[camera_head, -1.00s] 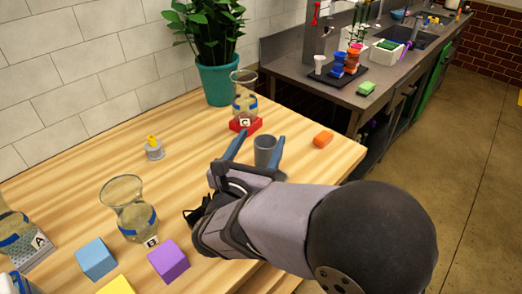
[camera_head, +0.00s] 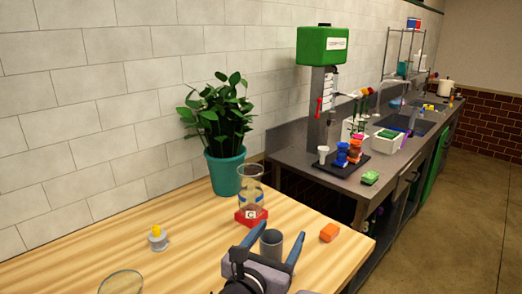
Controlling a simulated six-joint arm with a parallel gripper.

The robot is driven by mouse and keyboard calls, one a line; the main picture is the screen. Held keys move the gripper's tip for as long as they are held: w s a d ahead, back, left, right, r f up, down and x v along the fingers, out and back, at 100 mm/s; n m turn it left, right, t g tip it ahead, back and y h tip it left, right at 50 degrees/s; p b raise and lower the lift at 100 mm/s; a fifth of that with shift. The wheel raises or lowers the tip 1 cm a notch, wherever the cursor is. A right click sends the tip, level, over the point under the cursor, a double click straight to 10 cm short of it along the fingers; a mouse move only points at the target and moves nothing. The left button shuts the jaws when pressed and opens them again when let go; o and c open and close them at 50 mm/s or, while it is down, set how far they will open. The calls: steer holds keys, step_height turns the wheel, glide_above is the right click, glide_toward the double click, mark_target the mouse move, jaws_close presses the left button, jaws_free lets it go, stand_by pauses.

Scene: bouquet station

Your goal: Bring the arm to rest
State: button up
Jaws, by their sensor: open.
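My gripper (camera_head: 281,230) is at the bottom of the head view, over the front right of the wooden table. Its two blue fingers are spread apart. A grey cup (camera_head: 271,243) stands upright between them, with a gap visible on each side, and the fingers do not close on it. The cup's lower part is hidden by my gripper. Most of my arm is below the picture's edge.
Just behind the cup, a glass vase (camera_head: 250,185) stands on a red base (camera_head: 251,217) marked C. A potted plant (camera_head: 224,175), a small yellow-topped item (camera_head: 157,237) and another glass rim (camera_head: 121,283) are also on the table.

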steer(key=s+d+f+m+g+p, duration=0.3)
steer(key=s+d+f+m+g, duration=0.2)
steer(key=s+d+m+g, duration=0.25)
steer(key=s+d+f+m+g+p, duration=0.3)
steer(key=s+d+f+m+g, duration=0.3)
steer(key=d+m, duration=0.25)
steer(key=s+a+m+g+y+p, duration=0.2)
steer(key=s+a+m+y+p, duration=0.2)
steer(key=m, duration=1)
steer(key=s+a+y, duration=0.1)
steer(key=s+y, duration=0.2)
steer(key=s, duration=0.1)
steer(key=shift+a+f+m+p, duration=0.15)
steer(key=shift+f+m+p, duration=0.15)
steer(key=shift+f+m, duration=0.1)
